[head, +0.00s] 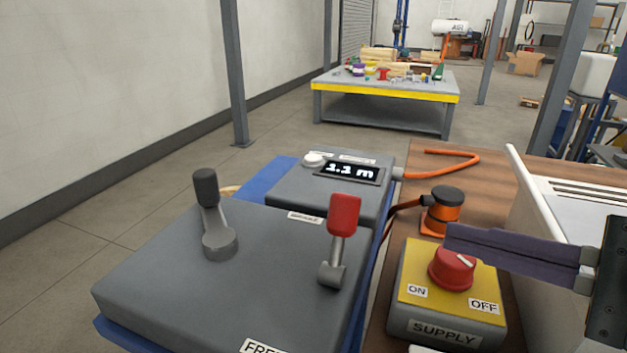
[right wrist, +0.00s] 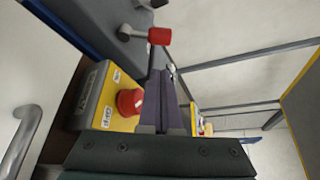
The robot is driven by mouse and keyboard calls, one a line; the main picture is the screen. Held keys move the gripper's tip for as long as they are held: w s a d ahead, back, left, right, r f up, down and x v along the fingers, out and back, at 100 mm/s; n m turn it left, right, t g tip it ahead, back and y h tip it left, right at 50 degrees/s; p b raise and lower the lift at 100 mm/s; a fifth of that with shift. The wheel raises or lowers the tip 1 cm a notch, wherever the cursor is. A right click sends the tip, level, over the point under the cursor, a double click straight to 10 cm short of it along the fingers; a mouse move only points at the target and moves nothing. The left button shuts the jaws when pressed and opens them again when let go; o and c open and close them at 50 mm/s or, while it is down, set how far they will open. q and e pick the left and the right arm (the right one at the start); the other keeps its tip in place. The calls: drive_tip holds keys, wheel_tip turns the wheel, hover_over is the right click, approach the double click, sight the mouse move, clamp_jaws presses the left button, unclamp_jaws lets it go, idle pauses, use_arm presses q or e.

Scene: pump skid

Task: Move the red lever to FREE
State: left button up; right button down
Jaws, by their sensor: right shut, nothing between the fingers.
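The red lever (head: 343,215) stands nearly upright on the grey box (head: 170,285), its red handle on a short grey arm. It also shows in the right wrist view (right wrist: 159,36). A FREE label (head: 263,347), cut by the picture's lower edge, is at the box's near edge. Another label (head: 305,217) lies on the box's far side, too small to read surely. My right gripper (head: 450,237) is shut and empty, right of the lever and apart from it, with its fingers pointing left. In the right wrist view its fingertips (right wrist: 160,72) point towards the lever. My left gripper is not in view.
A black-handled lever (head: 207,205) stands left on the same box. A display box (head: 350,172) is behind. The yellow SUPPLY box (head: 445,315) with a red knob (head: 452,268) is below my right fingers. An orange-black button post (head: 442,212) stands behind them.

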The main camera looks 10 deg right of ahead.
sight(339, 240)
drive_tip(key=x, duration=1.1)
drive_tip(key=shift+p, duration=0.45)
drive_tip(key=shift+f, duration=0.1)
